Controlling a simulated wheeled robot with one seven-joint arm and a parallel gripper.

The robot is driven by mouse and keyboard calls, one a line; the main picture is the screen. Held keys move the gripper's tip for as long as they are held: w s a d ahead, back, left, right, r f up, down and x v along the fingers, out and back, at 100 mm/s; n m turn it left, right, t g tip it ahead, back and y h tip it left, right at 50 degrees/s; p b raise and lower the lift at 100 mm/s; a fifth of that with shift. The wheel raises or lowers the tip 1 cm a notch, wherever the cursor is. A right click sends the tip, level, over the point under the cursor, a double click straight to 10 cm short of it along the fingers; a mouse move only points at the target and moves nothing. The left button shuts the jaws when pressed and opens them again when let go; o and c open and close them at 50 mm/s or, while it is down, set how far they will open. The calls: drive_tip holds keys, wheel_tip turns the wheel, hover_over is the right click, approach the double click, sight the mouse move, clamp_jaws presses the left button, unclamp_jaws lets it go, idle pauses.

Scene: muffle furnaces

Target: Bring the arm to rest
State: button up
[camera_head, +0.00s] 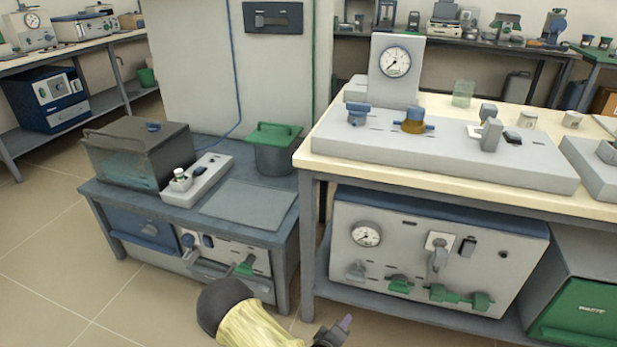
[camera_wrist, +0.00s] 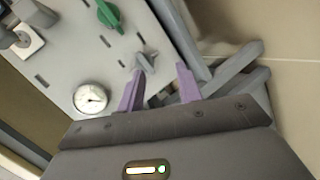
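My arm (camera_head: 245,322) reaches in from the bottom of the head view, in front of the right bench. My gripper (camera_head: 340,327) is at the bottom edge there, partly cut off, with a purple fingertip showing. In the wrist view my gripper (camera_wrist: 162,72) shows two purple fingers spread apart with nothing held between them. A small grey knob (camera_wrist: 147,61) on a light grey panel lies just ahead of the left finger; I cannot tell whether they touch.
The panel belongs to a cabinet (camera_head: 400,248) on the right bench's lower shelf, with a gauge (camera_wrist: 91,97) and green knobs (camera_wrist: 109,15). A low grey table (camera_head: 245,203) stands left, carrying a tank (camera_head: 138,155) and a green-lidded pot (camera_head: 274,150). Open floor (camera_head: 60,270) lies at left.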

wheel_tip(320, 180, up, 16)
drive_tip(key=s+a+m+g+y+p, duration=0.1)
drive_tip(key=s+m+g+y+p, duration=0.15)
drive_tip(key=m+g+y, duration=0.35)
drive_tip(key=s+d+r+m+g+p, duration=0.1)
drive_tip(key=s+d+r+g+p, duration=0.15)
drive_tip(key=s+r, duration=0.5)
drive_tip(key=s+d+r+m+g+p, duration=0.15)
drive_tip(key=s+d+r, duration=0.25)
drive_tip(key=r, duration=0.7)
wheel_tip(320, 180, up, 37)
drive_tip(key=t+p, duration=0.1)
drive_tip(key=p, duration=3.5)
drive_tip(key=shift+d+y, duration=0.15)
drive_tip(key=shift+y, duration=0.15)
drive_tip(key=shift+w, duration=0.1)
